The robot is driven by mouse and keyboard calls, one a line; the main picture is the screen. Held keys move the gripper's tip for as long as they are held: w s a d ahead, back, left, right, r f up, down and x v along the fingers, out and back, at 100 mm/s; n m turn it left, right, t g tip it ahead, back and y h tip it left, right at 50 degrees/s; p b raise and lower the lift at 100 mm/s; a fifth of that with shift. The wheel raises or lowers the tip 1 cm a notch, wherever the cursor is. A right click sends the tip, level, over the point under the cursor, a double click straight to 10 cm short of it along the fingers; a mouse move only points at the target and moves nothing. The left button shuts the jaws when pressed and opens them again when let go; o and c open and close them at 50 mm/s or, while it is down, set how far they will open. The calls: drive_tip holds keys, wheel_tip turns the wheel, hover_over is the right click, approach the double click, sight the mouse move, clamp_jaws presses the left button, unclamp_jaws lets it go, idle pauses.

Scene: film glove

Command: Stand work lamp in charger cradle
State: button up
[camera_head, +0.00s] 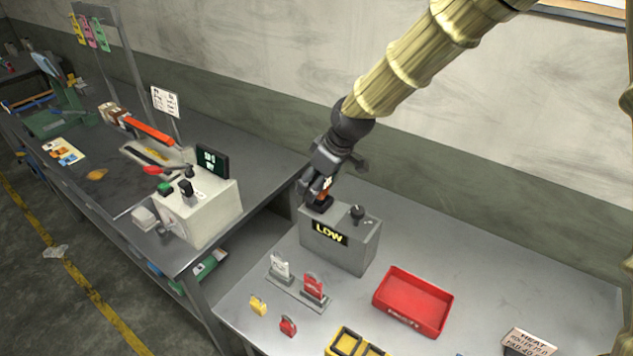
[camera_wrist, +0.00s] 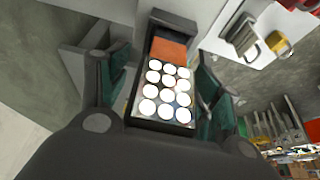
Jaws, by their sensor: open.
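The work lamp (camera_wrist: 152,92) shows in the wrist view as a dark body with rows of bright round lights and an orange section. In the head view, only a small orange part of it (camera_head: 325,190) shows below my gripper (camera_head: 322,184). It is upright or nearly so at a black cradle (camera_head: 319,204) on top of a grey box (camera_head: 345,252) with a yellow "LOW" display. Its foot is hidden, so full seating cannot be told. In the wrist view, my gripper (camera_wrist: 165,75) is open, with one finger on each side of the lamp and gaps visible.
A black knob (camera_head: 357,213) stands beside the cradle. A red tray (camera_head: 413,302), a red padlock (camera_head: 288,326), a yellow padlock (camera_head: 258,305) and a yellow holder (camera_head: 352,343) are in front. A white box with controls (camera_head: 200,212) stands on the left bench. The wall is close behind.

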drive_tip(key=v, duration=1.2)
drive_tip(key=shift+f, duration=0.1)
